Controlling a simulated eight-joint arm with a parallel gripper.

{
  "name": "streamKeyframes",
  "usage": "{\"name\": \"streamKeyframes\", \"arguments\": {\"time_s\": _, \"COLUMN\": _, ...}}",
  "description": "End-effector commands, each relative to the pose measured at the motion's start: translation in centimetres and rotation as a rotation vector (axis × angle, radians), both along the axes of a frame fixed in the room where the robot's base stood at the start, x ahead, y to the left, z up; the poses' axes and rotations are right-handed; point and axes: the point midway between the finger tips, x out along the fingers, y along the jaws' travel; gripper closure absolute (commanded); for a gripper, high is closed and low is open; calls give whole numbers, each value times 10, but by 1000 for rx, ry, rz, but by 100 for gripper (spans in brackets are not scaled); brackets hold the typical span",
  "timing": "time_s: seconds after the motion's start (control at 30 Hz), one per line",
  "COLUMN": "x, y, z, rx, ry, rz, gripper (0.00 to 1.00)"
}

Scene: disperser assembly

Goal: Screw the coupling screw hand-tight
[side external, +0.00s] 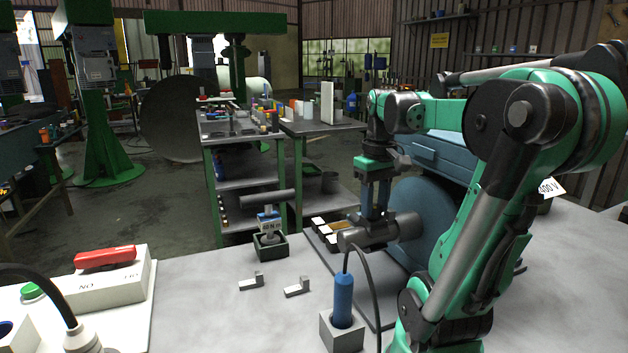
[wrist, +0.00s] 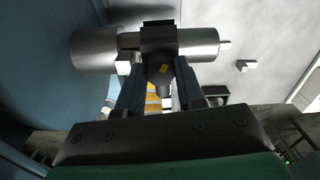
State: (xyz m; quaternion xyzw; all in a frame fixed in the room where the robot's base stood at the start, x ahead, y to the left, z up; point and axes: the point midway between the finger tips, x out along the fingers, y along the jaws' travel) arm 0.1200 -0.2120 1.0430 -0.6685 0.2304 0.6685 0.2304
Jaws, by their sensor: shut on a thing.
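A horizontal metal shaft with a coupling (side external: 372,230) sits at the blue round machine, right of the middle in the side view. In the wrist view the coupling shows as a dark square block (wrist: 158,38) between two grey cylinders. My gripper (side external: 374,212) points straight down over the coupling. In the wrist view its two fingers (wrist: 159,72) close from both sides around a dark, rounded piece, apparently the coupling screw (wrist: 158,72), just against the block. The screw is hidden behind the fingers in the side view, and its thread cannot be seen.
A blue-handled tool (side external: 343,295) stands in a grey block in front, with a dark cable rising beside it. A tool with a display (side external: 268,222) stands in a dark green holder. Two small grey angled pieces (side external: 297,288) lie on the table, with clear surface around them.

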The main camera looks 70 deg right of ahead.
Motion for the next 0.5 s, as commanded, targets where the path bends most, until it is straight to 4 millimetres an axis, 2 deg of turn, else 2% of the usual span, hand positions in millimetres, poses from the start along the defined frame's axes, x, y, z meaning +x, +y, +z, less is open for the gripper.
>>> {"name": "streamKeyframes", "arguments": {"time_s": 0.5, "x": 0, "y": 0, "z": 0, "rx": 1, "ry": 1, "rz": -34, "gripper": 100}}
